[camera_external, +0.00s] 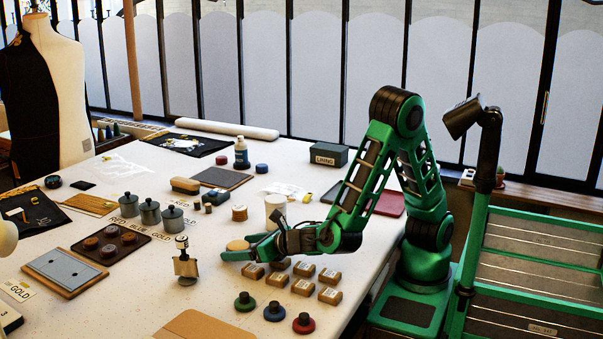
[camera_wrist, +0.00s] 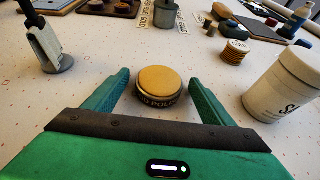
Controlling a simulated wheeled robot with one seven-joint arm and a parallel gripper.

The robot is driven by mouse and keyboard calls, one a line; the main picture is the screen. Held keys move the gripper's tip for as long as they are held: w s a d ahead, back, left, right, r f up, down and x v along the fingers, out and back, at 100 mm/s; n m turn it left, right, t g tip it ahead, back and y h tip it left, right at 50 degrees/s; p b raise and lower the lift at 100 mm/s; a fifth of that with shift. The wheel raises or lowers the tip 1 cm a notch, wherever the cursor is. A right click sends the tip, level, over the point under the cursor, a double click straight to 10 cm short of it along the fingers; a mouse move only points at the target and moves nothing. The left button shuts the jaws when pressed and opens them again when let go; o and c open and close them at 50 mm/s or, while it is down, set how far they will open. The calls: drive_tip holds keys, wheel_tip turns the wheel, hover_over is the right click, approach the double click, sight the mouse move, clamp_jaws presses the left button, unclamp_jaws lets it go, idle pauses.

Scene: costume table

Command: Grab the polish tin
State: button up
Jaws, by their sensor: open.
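The polish tin (camera_wrist: 159,80) is a short round tin with a yellow-tan lid and a dark lettered side, standing flat on the table. My gripper (camera_wrist: 158,78) is open, with one green finger on each side of the tin in the wrist view. A small gap shows between the tin and each finger. In the external view the tin's tan lid (camera_external: 238,244) shows at the end of my gripper (camera_external: 240,251), and the fingers hide part of its side.
A white lettered container (camera_wrist: 288,88) stands close on the right in the wrist view. A small metal stand (camera_external: 186,262) is left of my gripper. Several brown blocks (camera_external: 329,295) and coloured round pieces (camera_external: 274,311) lie nearer the front. A stack of discs (camera_wrist: 235,52) stands beyond.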

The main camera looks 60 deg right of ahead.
drive_tip(key=c, duration=1.3)
drive_tip(key=shift+r, duration=0.1)
